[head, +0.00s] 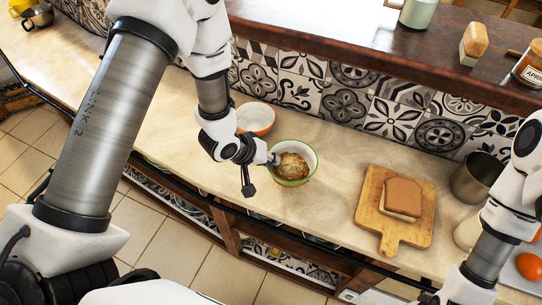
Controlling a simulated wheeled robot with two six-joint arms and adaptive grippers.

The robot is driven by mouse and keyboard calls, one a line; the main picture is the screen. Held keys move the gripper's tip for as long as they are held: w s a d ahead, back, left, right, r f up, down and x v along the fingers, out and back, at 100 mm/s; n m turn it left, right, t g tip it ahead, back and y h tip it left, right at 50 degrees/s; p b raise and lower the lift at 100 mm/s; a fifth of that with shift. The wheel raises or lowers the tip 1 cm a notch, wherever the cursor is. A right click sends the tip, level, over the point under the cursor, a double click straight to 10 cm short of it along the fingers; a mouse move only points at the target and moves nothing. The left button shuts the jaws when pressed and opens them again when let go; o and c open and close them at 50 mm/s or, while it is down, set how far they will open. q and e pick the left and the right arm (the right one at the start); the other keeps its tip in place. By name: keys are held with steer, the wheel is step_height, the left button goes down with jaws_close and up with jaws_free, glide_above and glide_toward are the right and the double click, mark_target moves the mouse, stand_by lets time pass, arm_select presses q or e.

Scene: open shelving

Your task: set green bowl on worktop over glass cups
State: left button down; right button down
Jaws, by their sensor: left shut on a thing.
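The green bowl (311,174) is pale with a green rim and holds brownish food. It is at the front part of the worktop (335,150), near the middle of the head view. My left gripper (272,159) is shut on its left rim. I cannot tell whether the bowl rests on the worktop or hangs just above it. The glass cups cannot be made out clearly; the shelf space below is mostly hidden by the worktop. My right gripper is at the bottom right edge, too little shown to judge its jaws.
An orange-and-white bowl (256,118) stands just behind the left gripper. A wooden board (389,238) with a bread-like block (402,196) lies to the right. A metal pot (474,180) is further right. Worktop between green bowl and board is clear. A raised dark shelf (350,52) runs behind.

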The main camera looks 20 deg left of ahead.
arm_select(q)
steer(key=w, duration=0.2)
steer(key=w+a+p, duration=0.1)
steer(key=shift+w+f, duration=0.3)
steer(key=shift+w, duration=0.05)
step_height(320, 180, down, 3)
steer(key=shift+s+r+p, duration=0.1)
steer(key=shift+p, duration=0.55)
steer(key=shift+f, duration=0.45)
steer(key=c, duration=1.1)
jaws_free()
steer(key=shift+c, duration=0.2)
steer(key=shift+r, duration=0.2)
